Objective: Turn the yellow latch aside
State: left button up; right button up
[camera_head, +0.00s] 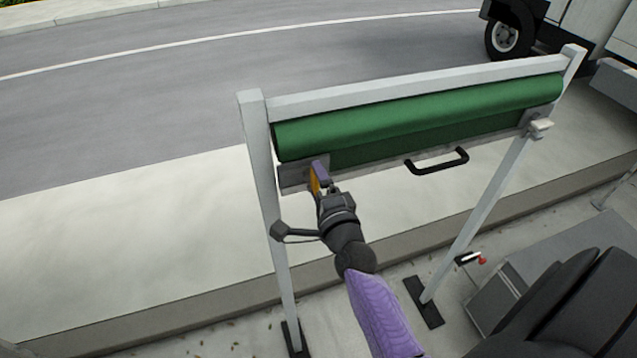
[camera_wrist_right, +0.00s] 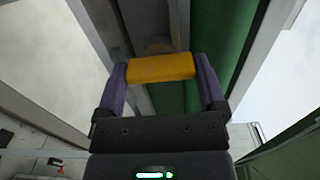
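The yellow latch (camera_head: 315,183) is at the left end of the grey bottom bar (camera_head: 383,160) below the green roll. In the right wrist view, the yellow latch (camera_wrist_right: 161,68) spans the gap between my two purple fingers. My right gripper (camera_head: 320,176) reaches up to it from below, and the fingers (camera_wrist_right: 162,80) appear to touch both ends of the latch. The gripper partly hides the latch in the head view. My left gripper is not in view.
A green rolled cover (camera_head: 420,115) hangs in a grey frame, whose left post (camera_head: 262,160) stands close to my right arm. A black handle (camera_head: 437,163) sticks out from the bar. A small pale fitting (camera_head: 540,126) is on the right post. A truck wheel (camera_head: 507,38) is behind.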

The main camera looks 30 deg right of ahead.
jog(key=shift+o, duration=0.3)
jog(key=b+v, duration=0.1)
jog(key=v, duration=0.9)
jog(key=shift+b, duration=0.35)
jog(key=shift+d, duration=0.15)
